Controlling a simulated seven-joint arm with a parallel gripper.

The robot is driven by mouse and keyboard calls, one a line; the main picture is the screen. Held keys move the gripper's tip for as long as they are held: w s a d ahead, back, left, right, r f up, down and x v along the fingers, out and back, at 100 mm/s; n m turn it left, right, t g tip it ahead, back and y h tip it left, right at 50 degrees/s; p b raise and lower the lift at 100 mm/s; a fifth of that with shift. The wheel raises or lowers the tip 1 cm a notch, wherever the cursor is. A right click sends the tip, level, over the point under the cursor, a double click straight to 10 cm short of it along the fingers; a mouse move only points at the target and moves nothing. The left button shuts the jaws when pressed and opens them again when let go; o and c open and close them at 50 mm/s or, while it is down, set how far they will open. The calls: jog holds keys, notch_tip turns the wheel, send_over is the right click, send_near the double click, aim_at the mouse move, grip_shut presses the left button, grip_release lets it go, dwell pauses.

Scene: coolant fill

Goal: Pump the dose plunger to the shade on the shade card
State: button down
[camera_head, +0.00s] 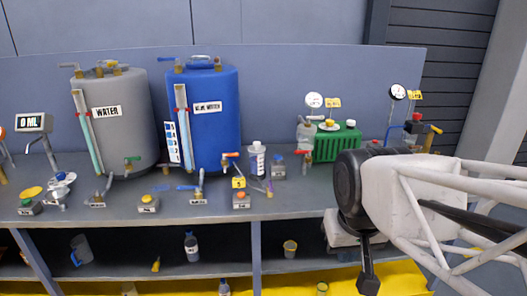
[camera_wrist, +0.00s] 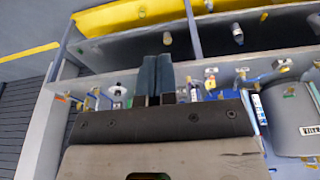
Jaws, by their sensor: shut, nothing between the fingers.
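My gripper (camera_head: 368,284) hangs at the right, in front of the bench; its fingers are together and nothing is between them. In the wrist view the closed fingers (camera_wrist: 154,76) overlap the bench edge. I cannot pick out the dose plunger for certain; several small labelled fittings, including one with a red top (camera_head: 241,197), stand along the bench front. A white card with blue patches (camera_head: 172,142), possibly the shade card, stands against the blue tank (camera_head: 210,115). A white bottle (camera_head: 257,160) with blue print stands right of that tank.
A grey water tank (camera_head: 108,120) stands at the left, by a display reading 0 ML (camera_head: 34,122). A green ribbed unit (camera_head: 335,143) with gauges stands behind my arm. The lower shelf (camera_head: 215,262) holds bottles and cups. Bare bench top shows right of the small fittings.

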jog(key=w+r, duration=0.4)
jog(key=w, duration=0.6)
jog(key=w+r, duration=0.4)
jog(key=w, duration=0.6)
jog(key=g, duration=0.3)
send_over(279, 157)
notch_tip(279, 157, down, 13)
jog(key=shift+w, duration=0.25)
jog(key=shift+f, duration=0.15)
notch_tip(279, 157, down, 14)
jog(key=shift+r, duration=0.1)
dwell(0.5)
